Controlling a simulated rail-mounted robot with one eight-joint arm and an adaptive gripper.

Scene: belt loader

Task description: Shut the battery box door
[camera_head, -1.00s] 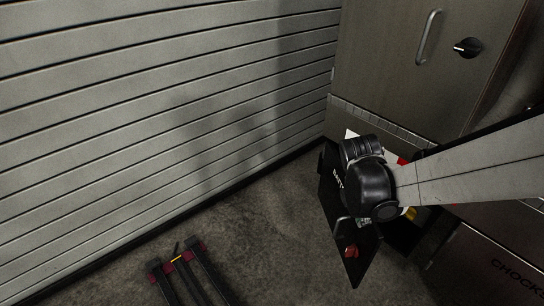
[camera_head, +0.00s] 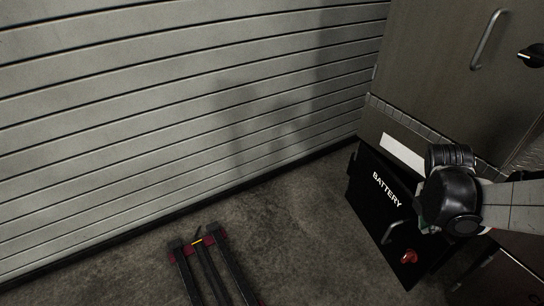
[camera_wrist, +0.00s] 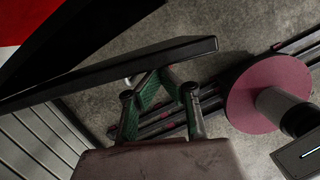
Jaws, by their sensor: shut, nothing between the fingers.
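The black battery box door (camera_head: 380,215), lettered BATTERY, stands open at an angle below the cabinet in the head view. It has a metal handle and a red knob (camera_head: 409,256). My wrist covers its right side and much of the box opening. In the wrist view, the dark slab across the upper left looks like the door (camera_wrist: 110,74). My gripper (camera_wrist: 165,77) is shut and empty, its green-padded fingers together close to the slab's lower edge. I cannot tell whether they touch it. In the head view the fingers are mostly hidden behind my wrist.
A grey cabinet (camera_head: 430,60) with a handle (camera_head: 488,40) and a black knob (camera_head: 533,55) is above the box. A slatted shutter wall (camera_head: 180,110) runs along the left. Dark bars with red ends (camera_head: 205,262) lie on the floor.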

